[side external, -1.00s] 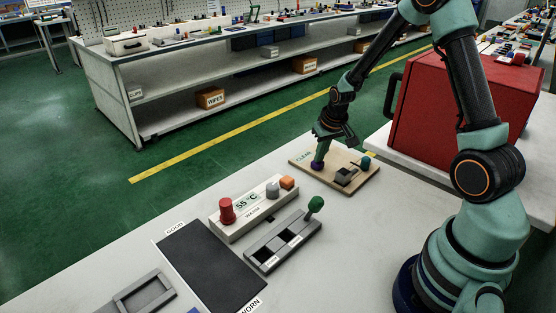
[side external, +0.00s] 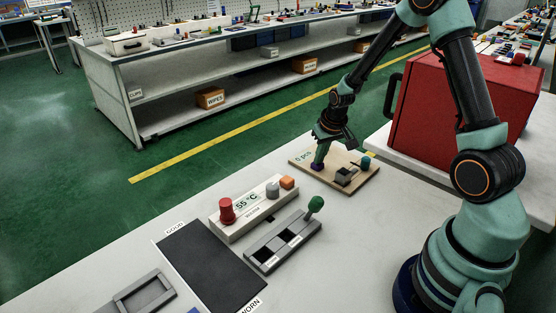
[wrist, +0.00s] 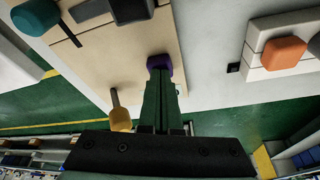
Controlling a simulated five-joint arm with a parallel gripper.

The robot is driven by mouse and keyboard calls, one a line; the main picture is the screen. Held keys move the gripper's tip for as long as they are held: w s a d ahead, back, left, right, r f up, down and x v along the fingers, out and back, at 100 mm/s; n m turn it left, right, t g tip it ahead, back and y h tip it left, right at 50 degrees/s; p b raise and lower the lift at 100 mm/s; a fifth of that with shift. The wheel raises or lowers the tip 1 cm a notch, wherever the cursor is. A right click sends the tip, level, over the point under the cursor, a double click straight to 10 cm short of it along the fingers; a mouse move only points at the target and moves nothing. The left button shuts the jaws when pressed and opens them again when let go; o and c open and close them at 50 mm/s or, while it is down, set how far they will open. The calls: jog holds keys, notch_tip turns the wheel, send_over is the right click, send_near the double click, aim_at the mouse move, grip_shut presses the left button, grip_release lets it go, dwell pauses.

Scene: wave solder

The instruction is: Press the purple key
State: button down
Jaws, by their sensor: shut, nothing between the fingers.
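The purple key (side external: 316,168) is at the left end of a wooden board (side external: 323,180) on the bench. It also shows in the wrist view (wrist: 159,61), just at the tips of my fingers. My gripper (side external: 320,162) is shut and empty, pointing down onto the key. The fingertips appear to touch its top and partly cover it; how far it is pressed down I cannot tell. The display on the board, left of my gripper, reads "0 pcs".
The board also bears a dark block (side external: 345,176), a teal knob (side external: 365,163) and a yellow peg (wrist: 120,115). A heater unit (side external: 238,221) and a green-knobbed lever box (side external: 284,243) stand nearer the camera. A red case (side external: 455,110) stands at the right.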

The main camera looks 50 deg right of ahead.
dwell(0.3)
jog(key=shift+r, duration=2.9)
jog(key=v, duration=1.2)
jog(key=s+a+r+n+t, duration=0.1)
jog(key=s+a+r+n, duration=0.1)
jog(key=s+a, duration=0.3)
jog(key=s+a+r+n+t+y, duration=0.1)
jog(key=s+a, duration=0.4)
jog(key=a, duration=0.5)
jog(key=shift+r+n, duration=0.6)
jog(key=shift+r, duration=0.2)
